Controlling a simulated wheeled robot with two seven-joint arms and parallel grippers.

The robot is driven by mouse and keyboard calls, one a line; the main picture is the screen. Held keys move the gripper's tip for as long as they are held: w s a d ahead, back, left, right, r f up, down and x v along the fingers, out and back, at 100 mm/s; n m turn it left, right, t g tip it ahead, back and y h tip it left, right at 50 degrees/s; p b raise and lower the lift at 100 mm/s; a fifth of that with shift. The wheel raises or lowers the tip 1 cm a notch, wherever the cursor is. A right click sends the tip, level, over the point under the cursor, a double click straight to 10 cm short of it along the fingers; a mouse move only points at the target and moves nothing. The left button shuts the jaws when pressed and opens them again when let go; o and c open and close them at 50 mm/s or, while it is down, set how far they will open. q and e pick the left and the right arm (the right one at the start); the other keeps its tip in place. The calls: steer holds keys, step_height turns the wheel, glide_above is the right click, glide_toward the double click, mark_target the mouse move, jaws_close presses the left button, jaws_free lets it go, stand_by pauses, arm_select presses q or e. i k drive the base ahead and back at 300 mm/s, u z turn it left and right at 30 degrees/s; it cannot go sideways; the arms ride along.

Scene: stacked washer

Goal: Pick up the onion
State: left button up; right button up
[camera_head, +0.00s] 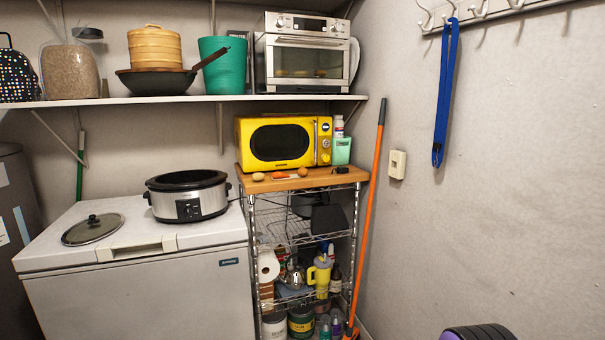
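Small food items lie in front of the yellow microwave on the wooden top (322,181) of the wire rack. A round orange-brown item (303,172) at the right of them looks like the onion. A paler tan, rounded item (258,176) lies at the left and looks like a potato, but they are too small to be sure which is the onion. An orange, carrot-like item (280,176) lies between them. Neither of my grippers shows in the head view.
The yellow microwave (284,143) stands close behind the items. A slow cooker (188,196) and a glass lid (93,229) sit on the white freezer (140,290) to the left. An orange pole (371,200) leans right of the rack. A shelf (180,101) runs above.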

mark_target(302, 172)
steer(key=z, duration=0.2)
steer(key=i, duration=1.45)
steer(key=z, duration=0.05)
